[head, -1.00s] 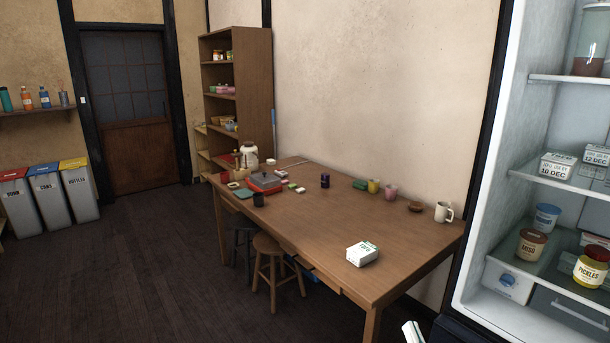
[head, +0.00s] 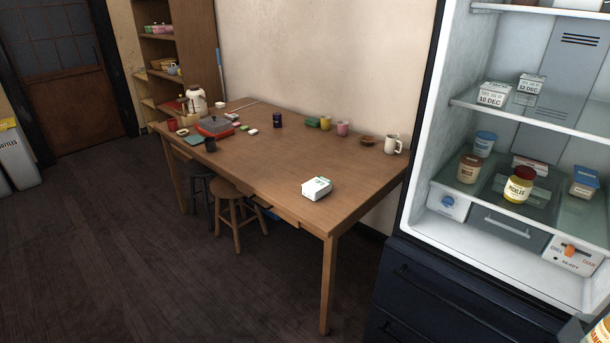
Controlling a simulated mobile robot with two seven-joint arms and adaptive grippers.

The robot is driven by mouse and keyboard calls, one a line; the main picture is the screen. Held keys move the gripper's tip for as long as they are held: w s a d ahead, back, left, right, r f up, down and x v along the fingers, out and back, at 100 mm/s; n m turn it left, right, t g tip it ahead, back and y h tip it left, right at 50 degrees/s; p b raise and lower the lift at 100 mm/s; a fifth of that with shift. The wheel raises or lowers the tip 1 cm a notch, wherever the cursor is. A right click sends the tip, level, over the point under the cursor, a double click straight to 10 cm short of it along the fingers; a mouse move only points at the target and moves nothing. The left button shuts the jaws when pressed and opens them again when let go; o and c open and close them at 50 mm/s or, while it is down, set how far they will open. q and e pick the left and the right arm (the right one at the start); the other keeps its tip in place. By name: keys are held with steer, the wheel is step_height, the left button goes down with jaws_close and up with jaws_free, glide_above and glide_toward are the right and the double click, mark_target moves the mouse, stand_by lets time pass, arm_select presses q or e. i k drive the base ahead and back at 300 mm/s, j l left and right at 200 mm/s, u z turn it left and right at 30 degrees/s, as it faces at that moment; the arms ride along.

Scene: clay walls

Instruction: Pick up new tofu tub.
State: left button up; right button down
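A white tub with green print (head: 317,188) sits on the near right part of the wooden table, close to its front edge. Its lettering is too small to read now. Two similar white tubs stand on the upper glass shelf of the open fridge: one marked 10 DEC (head: 493,94) at the front left, and one marked 12 DEC (head: 531,84) behind it to the right.
The wooden table (head: 270,165) has a kettle, cups and small items toward its far end. Stools (head: 232,208) stand under its front side. The fridge (head: 425,225) is at the right, with jars on its lower shelf. The dark floor (head: 120,255) at left is clear.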

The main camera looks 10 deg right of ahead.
mark_target(315, 188)
steer(key=i+j+z, duration=0.1)
steer(key=z, duration=1)
steer(key=i+j+z, duration=0.15)
steer(key=j+z, duration=0.95)
steer(key=j, duration=0.75)
steer(key=j+z, duration=0.1)
steer(key=j, duration=0.9)
